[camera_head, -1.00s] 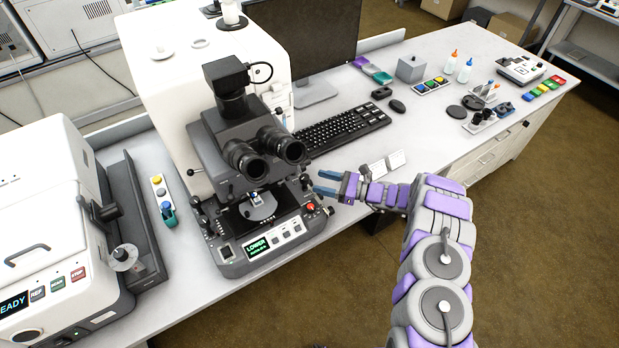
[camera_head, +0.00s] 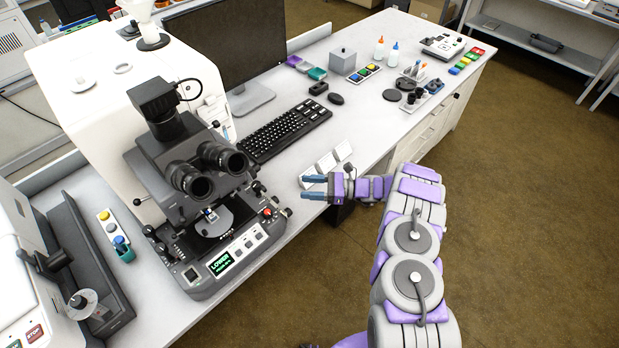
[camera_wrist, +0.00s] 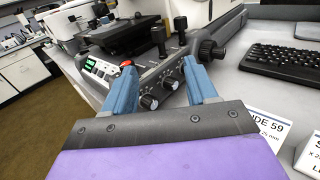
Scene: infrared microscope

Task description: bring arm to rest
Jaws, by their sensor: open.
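My gripper (camera_head: 314,187) is at the front edge of the bench, right of the microscope (camera_head: 192,190). Its two blue fingers are apart with nothing between them. In the wrist view my gripper (camera_wrist: 160,88) points toward the microscope's control knobs (camera_wrist: 158,90), which show between and beyond the fingers. My purple and grey arm (camera_head: 412,235) reaches out from the lower right, bent, over the floor beside the bench. The microscope's small green screen (camera_head: 220,263) reads "LOWER" and sits at its front base.
White label cards (camera_head: 326,163) stand on the bench just behind my gripper. A black keyboard (camera_head: 285,130) and a monitor (camera_head: 228,50) are further back. The brown floor (camera_head: 510,200) to the right is clear.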

